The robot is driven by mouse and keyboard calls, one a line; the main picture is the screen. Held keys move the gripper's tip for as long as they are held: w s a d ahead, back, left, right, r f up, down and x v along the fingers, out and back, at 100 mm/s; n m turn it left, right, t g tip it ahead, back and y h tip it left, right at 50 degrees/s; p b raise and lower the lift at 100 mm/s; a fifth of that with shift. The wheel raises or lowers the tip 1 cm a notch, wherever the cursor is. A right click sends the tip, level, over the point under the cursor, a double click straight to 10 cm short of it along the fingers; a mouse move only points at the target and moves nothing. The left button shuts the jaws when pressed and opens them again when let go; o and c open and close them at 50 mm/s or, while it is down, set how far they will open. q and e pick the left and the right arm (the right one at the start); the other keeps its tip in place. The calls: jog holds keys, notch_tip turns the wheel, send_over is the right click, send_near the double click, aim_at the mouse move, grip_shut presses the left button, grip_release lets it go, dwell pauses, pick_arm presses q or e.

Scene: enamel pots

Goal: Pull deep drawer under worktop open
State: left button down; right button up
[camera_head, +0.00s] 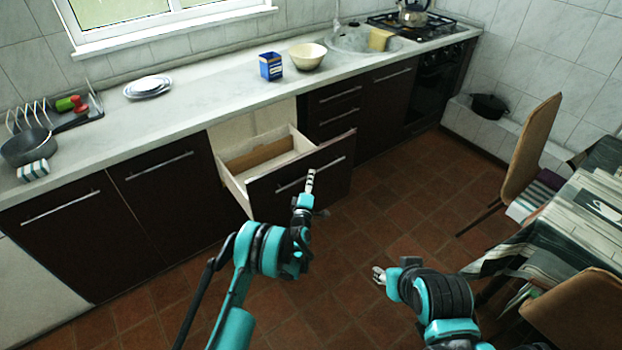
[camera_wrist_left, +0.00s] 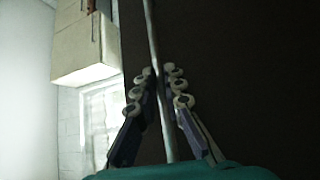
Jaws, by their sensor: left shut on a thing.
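The deep drawer (camera_head: 262,192) under the worktop stands partly open, its dark front out past the cabinet line and its pale inside showing. Its metal bar handle (camera_head: 328,166) runs across the front. My left gripper (camera_head: 310,178) is at the handle. In the left wrist view my left gripper's fingers (camera_wrist_left: 158,85) are closed around the handle bar (camera_wrist_left: 152,40), with the dark drawer front behind. My right gripper (camera_head: 379,275) is low over the floor, away from the drawer; its finger gap is too small to make out.
The worktop (camera_head: 215,95) holds a blue box (camera_head: 271,66), a cream bowl (camera_head: 307,56), plates (camera_head: 148,86) and a dish rack (camera_head: 70,113). Chairs and a cloth-covered table (camera_head: 580,215) stand at the right. Tiled floor (camera_head: 400,205) before the drawer is clear.

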dwell(0.3)
pick_arm(q)
jog(key=c, duration=1.6)
grip_release()
